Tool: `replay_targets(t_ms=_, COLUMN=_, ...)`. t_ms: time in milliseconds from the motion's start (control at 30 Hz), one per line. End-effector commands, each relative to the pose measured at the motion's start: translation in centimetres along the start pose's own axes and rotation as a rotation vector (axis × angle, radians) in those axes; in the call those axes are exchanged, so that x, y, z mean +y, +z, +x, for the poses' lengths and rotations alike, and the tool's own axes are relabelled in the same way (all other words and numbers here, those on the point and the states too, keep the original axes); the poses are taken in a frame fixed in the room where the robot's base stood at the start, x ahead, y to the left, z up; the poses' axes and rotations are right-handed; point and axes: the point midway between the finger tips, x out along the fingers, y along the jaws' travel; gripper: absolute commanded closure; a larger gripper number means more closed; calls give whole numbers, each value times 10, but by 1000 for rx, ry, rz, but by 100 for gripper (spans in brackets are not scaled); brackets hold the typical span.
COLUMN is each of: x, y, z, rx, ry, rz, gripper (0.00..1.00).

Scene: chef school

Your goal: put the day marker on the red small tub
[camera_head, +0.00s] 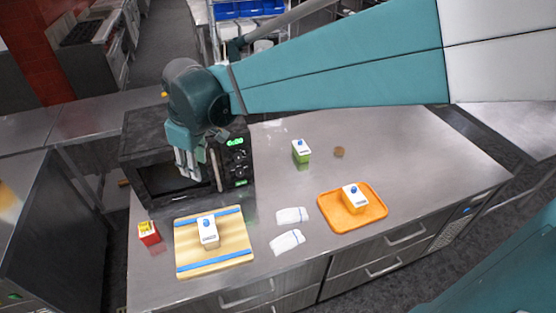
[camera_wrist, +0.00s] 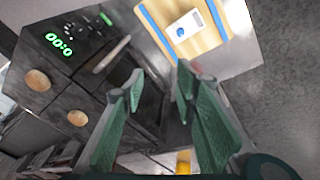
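The red small tub (camera_head: 148,233), with white and yellow on it, stands on the counter at the left, left of the cutting board. I cannot tell for sure which thing is the day marker; a small brown piece (camera_head: 339,152) lies loose on the counter right of the green tub. My gripper (camera_head: 188,168) hangs in front of the microwave, above and behind the red tub, apart from it. In the wrist view my gripper (camera_wrist: 158,80) has its fingers spread with nothing between them. A yellow thing (camera_wrist: 183,162) shows low between the fingers; I cannot tell what it is.
The black microwave (camera_head: 160,182) stands close to my gripper. A green tub (camera_head: 301,151) stands behind two white cloths (camera_head: 291,215).

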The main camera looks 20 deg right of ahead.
Motion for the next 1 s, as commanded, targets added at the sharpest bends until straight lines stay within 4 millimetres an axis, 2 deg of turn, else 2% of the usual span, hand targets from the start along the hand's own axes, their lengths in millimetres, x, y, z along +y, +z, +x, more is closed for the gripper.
replay_targets(t_ms=33, x=2, y=12, z=-6, rx=7, ry=8, rz=27, gripper=70)
replay_targets(t_ms=400, x=14, y=83, z=-42, rx=70, ry=69, rz=233, gripper=70)
replay_targets(t_ms=1000, x=10, y=196, z=-74, rx=181, ry=164, rz=561, gripper=70)
